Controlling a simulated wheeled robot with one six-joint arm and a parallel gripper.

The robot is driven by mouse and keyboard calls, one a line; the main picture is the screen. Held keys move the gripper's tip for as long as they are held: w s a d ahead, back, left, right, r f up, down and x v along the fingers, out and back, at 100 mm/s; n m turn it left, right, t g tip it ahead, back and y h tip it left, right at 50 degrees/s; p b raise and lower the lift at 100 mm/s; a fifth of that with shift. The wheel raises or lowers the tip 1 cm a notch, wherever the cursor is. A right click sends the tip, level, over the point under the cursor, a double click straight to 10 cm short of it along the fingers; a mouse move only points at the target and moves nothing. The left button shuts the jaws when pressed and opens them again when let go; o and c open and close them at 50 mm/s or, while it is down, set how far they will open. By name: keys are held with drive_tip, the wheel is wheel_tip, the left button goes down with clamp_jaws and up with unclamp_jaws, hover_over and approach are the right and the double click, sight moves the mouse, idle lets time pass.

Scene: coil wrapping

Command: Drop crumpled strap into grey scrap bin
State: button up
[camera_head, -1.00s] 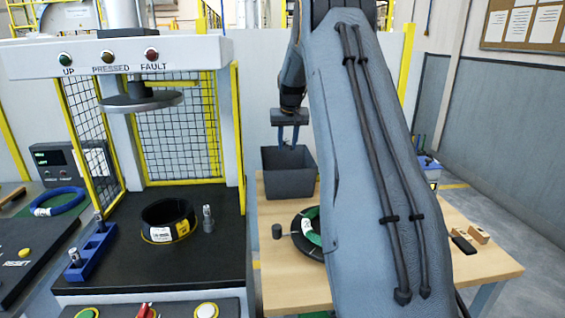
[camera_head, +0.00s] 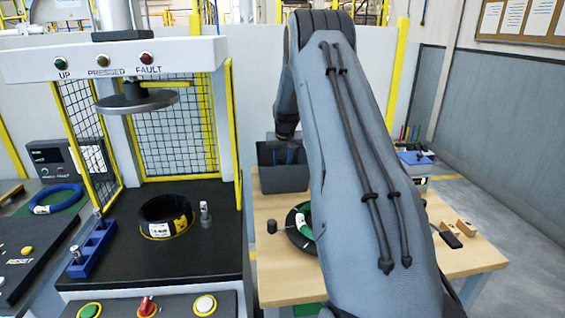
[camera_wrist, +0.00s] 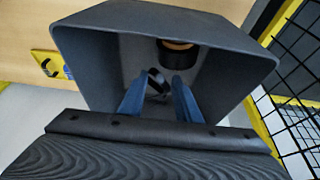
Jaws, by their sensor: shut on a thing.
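The grey scrap bin (camera_head: 284,180) stands on the wooden table behind the coil in the head view. The wrist view looks into the same bin (camera_wrist: 85,50). My gripper (camera_head: 289,153) points down into the bin's mouth, its fingers partly hidden behind the front wall. In the wrist view my gripper (camera_wrist: 160,78) has its blue fingers inside the bin's opening. They are shut on the crumpled strap (camera_wrist: 157,82), a small dark loop seen between the fingertips. The strap cannot be made out in the head view.
A dark roll with an orange-brown face (camera_wrist: 178,52) shows inside the bin. The yellow-framed press (camera_head: 236,130) stands left of the bin, holding another black coil (camera_head: 165,215).

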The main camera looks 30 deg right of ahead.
drive_tip(key=shift+f, duration=0.25)
drive_tip(key=shift+f+b, duration=0.3)
drive_tip(key=o, duration=1.1)
drive_tip(key=shift+r, duration=0.35)
drive_tip(key=b+v, duration=0.3)
drive_tip(key=v, duration=0.9)
drive_tip(key=s+a+f+n+g+y, duration=0.1)
drive_tip(key=s+a+f, duration=0.1)
drive_tip(key=s+a, duration=0.5)
drive_tip(key=s+a+f+n, duration=0.1)
drive_tip(key=s+a+f, duration=0.15)
drive_tip(key=a, duration=0.85)
drive_tip(key=s+a+f+n, duration=0.1)
drive_tip(key=s+a+f, duration=0.1)
drive_tip(key=s+a, duration=0.3)
drive_tip(key=s+a+f+n+g, duration=0.1)
drive_tip(key=s+a, duration=0.4)
drive_tip(key=s, duration=0.6)
drive_tip(key=s+a+f+n+g+y, duration=0.1)
drive_tip(key=s+a+f, duration=0.2)
drive_tip(key=s+a, duration=0.2)
drive_tip(key=s, duration=0.3)
drive_tip(key=shift+s+a+f, duration=0.15)
drive_tip(key=shift+a+f, duration=0.15)
drive_tip(key=shift+a, duration=0.05)
